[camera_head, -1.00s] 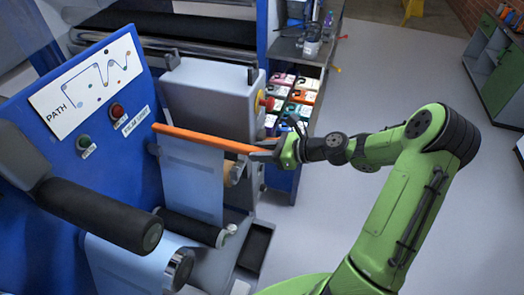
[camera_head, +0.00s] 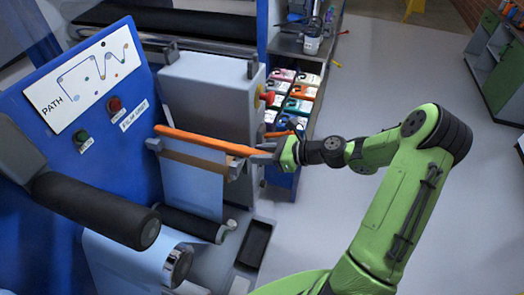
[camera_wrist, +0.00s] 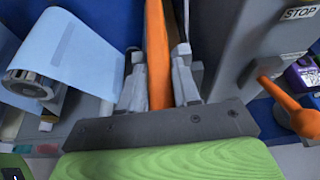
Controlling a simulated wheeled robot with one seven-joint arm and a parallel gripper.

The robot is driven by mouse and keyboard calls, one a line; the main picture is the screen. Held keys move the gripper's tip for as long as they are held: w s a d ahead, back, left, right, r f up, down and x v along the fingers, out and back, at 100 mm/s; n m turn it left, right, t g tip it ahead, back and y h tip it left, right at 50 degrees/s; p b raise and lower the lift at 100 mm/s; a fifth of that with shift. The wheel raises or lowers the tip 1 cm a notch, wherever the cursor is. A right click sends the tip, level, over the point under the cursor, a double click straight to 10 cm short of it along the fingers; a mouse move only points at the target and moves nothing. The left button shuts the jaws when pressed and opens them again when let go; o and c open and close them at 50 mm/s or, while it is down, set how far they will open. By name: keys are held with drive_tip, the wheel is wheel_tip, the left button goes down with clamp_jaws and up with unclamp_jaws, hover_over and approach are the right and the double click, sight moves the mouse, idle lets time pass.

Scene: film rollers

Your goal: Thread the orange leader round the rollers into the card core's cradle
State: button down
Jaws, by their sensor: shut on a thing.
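My gripper (camera_head: 268,153) is shut on the right end of the long orange leader (camera_head: 200,141). In the wrist view the leader (camera_wrist: 157,55) runs away between the two grey fingers. It lies just above the tan card core (camera_head: 195,163), which sits between two grey cradle brackets (camera_head: 236,166). I cannot tell whether leader and core touch. Pale blue film (camera_head: 192,190) shows below the core and runs down to a lower black roller (camera_head: 190,224). A larger black roller (camera_head: 95,210) is at left. The film roll (camera_head: 130,262) is at the bottom and also in the wrist view (camera_wrist: 65,55).
The blue panel (camera_head: 130,75) with the path diagram (camera_head: 82,78) stands behind at left. A grey housing (camera_head: 210,97) with a red stop button (camera_head: 267,98) is close behind the leader. Coloured cartons (camera_head: 300,92) stand to its right. The floor at right is clear.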

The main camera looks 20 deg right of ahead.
drive_tip(key=shift+f+b, duration=0.3)
drive_tip(key=shift+f, duration=0.65)
drive_tip(key=shift+f, duration=0.7)
drive_tip(key=c, duration=0.7)
unclamp_jaws()
drive_tip(key=shift+c, duration=0.2)
drive_tip(key=shift+o, duration=0.3)
